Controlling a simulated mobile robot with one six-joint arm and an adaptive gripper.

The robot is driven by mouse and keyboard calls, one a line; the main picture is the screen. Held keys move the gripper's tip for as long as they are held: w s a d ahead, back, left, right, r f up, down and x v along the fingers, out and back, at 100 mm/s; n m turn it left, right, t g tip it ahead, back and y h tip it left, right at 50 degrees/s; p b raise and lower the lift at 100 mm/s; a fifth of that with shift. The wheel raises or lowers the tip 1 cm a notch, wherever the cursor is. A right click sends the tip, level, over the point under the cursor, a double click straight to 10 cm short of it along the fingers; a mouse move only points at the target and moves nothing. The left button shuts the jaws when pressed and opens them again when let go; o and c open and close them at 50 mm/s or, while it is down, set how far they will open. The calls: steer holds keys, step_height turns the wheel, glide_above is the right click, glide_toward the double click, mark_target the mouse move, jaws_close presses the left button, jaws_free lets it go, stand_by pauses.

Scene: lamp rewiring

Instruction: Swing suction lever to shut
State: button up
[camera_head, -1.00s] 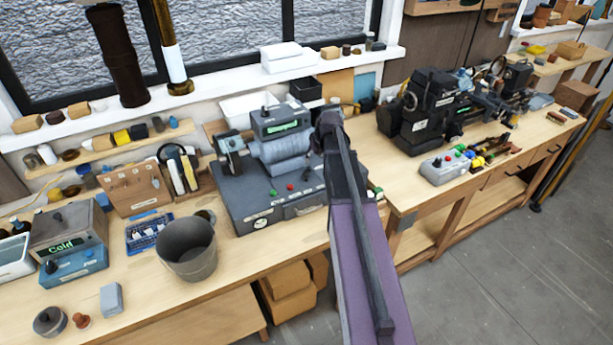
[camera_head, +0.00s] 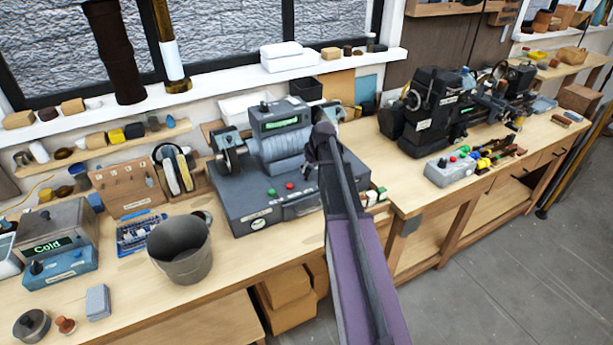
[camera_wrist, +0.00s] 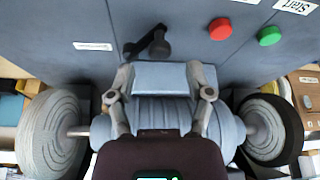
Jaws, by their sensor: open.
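In the head view the polishing machine (camera_head: 262,208) stands on the bench. My arm crosses its right side, and I cannot make out the lever there.
A red button (camera_wrist: 220,29) and a green button (camera_wrist: 270,36) are right of the lever. Buffing wheels (camera_wrist: 50,130) flank the machine's motor. A metal bucket (camera_head: 180,262) stands left of the machine, and a lathe (camera_head: 430,110) stands to the right.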

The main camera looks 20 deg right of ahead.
steer(key=shift+b+x, duration=1)
steer(key=shift+x, duration=0.4)
jaws_close()
steer(key=shift+a, duration=0.1)
